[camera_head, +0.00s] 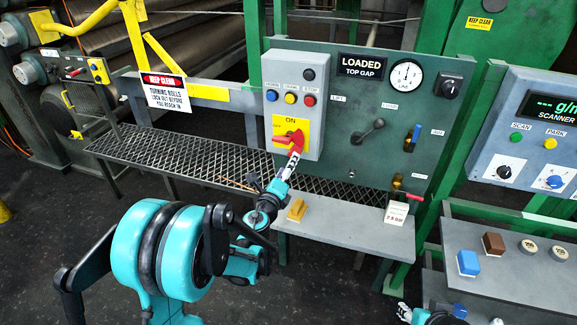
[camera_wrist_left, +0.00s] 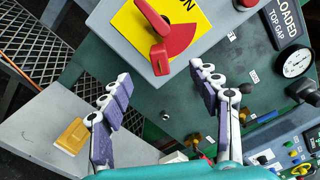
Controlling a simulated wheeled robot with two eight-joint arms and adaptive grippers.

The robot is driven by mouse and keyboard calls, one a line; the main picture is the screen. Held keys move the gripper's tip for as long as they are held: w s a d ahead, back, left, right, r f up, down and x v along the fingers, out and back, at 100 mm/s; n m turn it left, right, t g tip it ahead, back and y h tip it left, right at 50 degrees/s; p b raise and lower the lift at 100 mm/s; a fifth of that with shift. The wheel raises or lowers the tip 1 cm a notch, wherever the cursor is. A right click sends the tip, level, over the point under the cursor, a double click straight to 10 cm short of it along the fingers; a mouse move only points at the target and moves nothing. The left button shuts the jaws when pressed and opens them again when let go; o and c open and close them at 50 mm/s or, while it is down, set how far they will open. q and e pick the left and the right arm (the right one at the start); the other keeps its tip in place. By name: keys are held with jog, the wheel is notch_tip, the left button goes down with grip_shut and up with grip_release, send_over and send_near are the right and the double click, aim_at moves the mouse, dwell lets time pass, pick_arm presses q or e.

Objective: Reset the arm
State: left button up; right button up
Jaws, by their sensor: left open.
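My left gripper (camera_head: 292,162) reaches up to the red rotary switch (camera_head: 290,141) on the grey control box (camera_head: 296,62). In the left wrist view the left gripper (camera_wrist_left: 160,76) has its fingers spread, with nothing between the pads. The red switch (camera_wrist_left: 179,38) on its yellow plate (camera_wrist_left: 130,22) lies just beyond the fingertips; I cannot tell whether they touch it. The label by the switch reads ON. My right gripper (camera_head: 440,318) shows only in part at the bottom edge of the head view, and its jaw state is unclear.
A grey shelf (camera_head: 335,232) below the panel holds a yellow block (camera_head: 297,210) and a white tag block (camera_head: 396,213). A mesh walkway (camera_head: 180,150) runs left. At right are a scanner console (camera_head: 530,130) and a shelf with a blue block (camera_head: 468,262) and brown block (camera_head: 493,243).

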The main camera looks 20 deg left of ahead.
pick_arm(q)
jog(key=s+a+r+n+g+y, duration=0.2)
jog(key=s+a+n+y, duration=0.1)
jog(key=s+n, duration=0.45)
jog(key=s+a+r+n+g+y, duration=0.25)
jog(key=s+n, duration=0.35)
jog(key=n, duration=0.3)
jog(key=s+d+f+n+g+h, duration=0.2)
jog(key=s+d+f+n+g, duration=0.1)
jog(key=s, duration=0.6)
jog(key=s+d+f+n+g+h, duration=0.3)
jog(key=s+d+f+n, duration=0.2)
jog(key=s, duration=0.5)
notch_tip(320, 180, down, 2)
jog(key=shift+s+d+f, duration=0.1)
jog(key=shift+s+d, duration=0.2)
